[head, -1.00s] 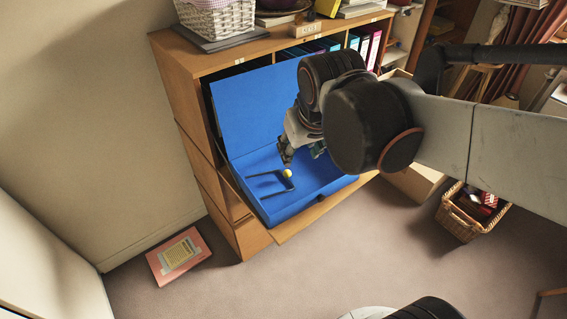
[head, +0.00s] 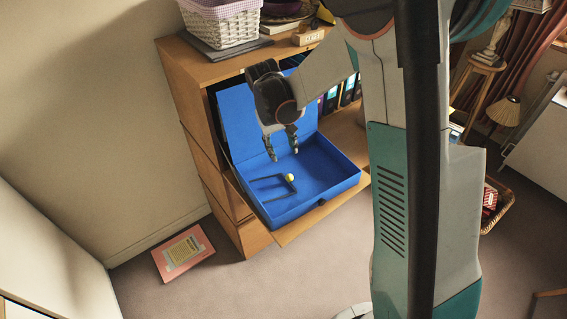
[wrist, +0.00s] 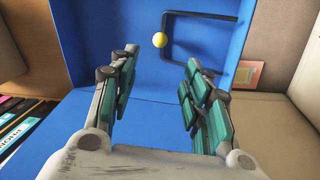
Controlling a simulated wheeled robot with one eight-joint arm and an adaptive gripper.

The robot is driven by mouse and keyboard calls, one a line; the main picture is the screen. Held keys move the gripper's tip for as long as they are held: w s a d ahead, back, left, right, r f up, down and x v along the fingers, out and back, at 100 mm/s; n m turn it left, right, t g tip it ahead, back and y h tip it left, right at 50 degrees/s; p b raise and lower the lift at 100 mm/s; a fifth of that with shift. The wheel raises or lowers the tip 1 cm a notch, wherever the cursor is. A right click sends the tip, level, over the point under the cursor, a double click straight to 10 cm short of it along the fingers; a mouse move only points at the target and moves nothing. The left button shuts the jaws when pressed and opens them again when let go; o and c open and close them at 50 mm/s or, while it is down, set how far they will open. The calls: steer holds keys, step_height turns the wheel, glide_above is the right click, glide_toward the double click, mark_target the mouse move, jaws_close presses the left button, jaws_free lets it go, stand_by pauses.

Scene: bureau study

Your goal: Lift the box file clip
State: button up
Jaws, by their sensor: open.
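A blue box file (head: 325,172) lies open on the fold-down shelf of the wooden cabinet, its lid standing up at the back. My gripper (head: 283,157) is open and empty, above the box and behind the clip. In the wrist view the clip (wrist: 203,13) and yellow ball (wrist: 160,40) show beyond the spread fingers (wrist: 160,70), apart from them.
The wooden cabinet (head: 180,85) surrounds the box, with upright binders (head: 347,92) to its right. A white wicker basket (head: 222,30) and a wooden block (head: 308,37) stand on top.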

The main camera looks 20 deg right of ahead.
mark_target(289, 175)
steer(key=d+f+b, duration=0.1)
steer(key=f, duration=0.4)
steer(key=f+b, duration=0.1)
steer(key=f, duration=0.4)
steer(key=d+f+b, duration=0.1)
steer(key=f, duration=0.4)
steer(key=shift+w+d+b, duration=0.3)
steer(key=shift+b, duration=0.1)
steer(key=shift+r, duration=0.1)
jaws_close()
